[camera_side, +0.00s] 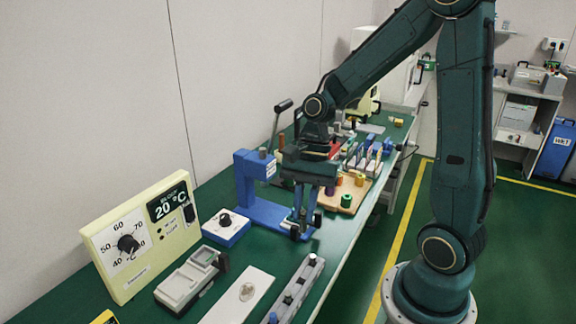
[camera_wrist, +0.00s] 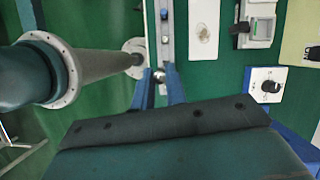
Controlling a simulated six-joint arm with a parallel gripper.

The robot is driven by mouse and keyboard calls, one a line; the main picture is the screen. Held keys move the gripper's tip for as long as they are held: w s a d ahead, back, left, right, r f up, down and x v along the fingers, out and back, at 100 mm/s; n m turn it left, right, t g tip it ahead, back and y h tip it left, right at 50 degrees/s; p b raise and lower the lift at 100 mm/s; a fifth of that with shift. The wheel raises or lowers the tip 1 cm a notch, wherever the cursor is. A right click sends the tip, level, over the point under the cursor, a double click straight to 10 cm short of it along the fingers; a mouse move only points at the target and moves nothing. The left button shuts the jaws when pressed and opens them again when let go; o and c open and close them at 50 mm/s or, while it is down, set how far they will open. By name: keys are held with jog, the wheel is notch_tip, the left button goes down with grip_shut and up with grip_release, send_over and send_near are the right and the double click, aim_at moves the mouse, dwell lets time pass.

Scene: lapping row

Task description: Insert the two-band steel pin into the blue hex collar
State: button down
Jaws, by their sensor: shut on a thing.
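My gripper (camera_side: 304,226) hangs above the green bench, beside the blue lever press. In the wrist view my gripper (camera_wrist: 160,80) has its two blue fingers shut on a small steel pin (camera_wrist: 159,76), seen nearly end-on. The pin's bands cannot be made out, and in the side view the fingers mostly hide it. A small blue piece (camera_side: 273,318) shows at the near end of the grey rail (camera_side: 301,277), cut by the picture's edge. I cannot tell whether it is the blue hex collar.
The blue press (camera_side: 247,180) stands close to my gripper. A knob box (camera_side: 226,226), a grey fixture (camera_side: 190,280), a white plate (camera_side: 240,298) and a cream temperature panel (camera_side: 140,240) fill the near bench. A wooden board (camera_side: 352,207) with coloured pieces lies behind.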

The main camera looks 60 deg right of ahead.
jog(key=shift+r, duration=0.45)
jog(key=shift+d, duration=0.1)
jog(key=w+d+f+m, duration=0.2)
jog(key=w+d, duration=0.1)
jog(key=d, duration=0.3)
jog(key=w+d+f+m+t, duration=0.1)
jog(key=w+d+f+m, duration=0.1)
jog(key=w+d, duration=0.2)
jog(key=w+d+f+m+t, duration=0.1)
jog(key=w+d, duration=0.3)
jog(key=d, duration=0.6)
jog(key=shift+w+d+f+m, duration=0.15)
jog(key=shift+w+f+m, duration=0.1)
jog(key=shift+f+m, duration=0.35)
jog(key=shift+f, duration=0.1)
jog(key=shift+f, duration=0.15)
jog(key=shift+f, duration=2.7)
jog(key=shift+f, duration=1.6)
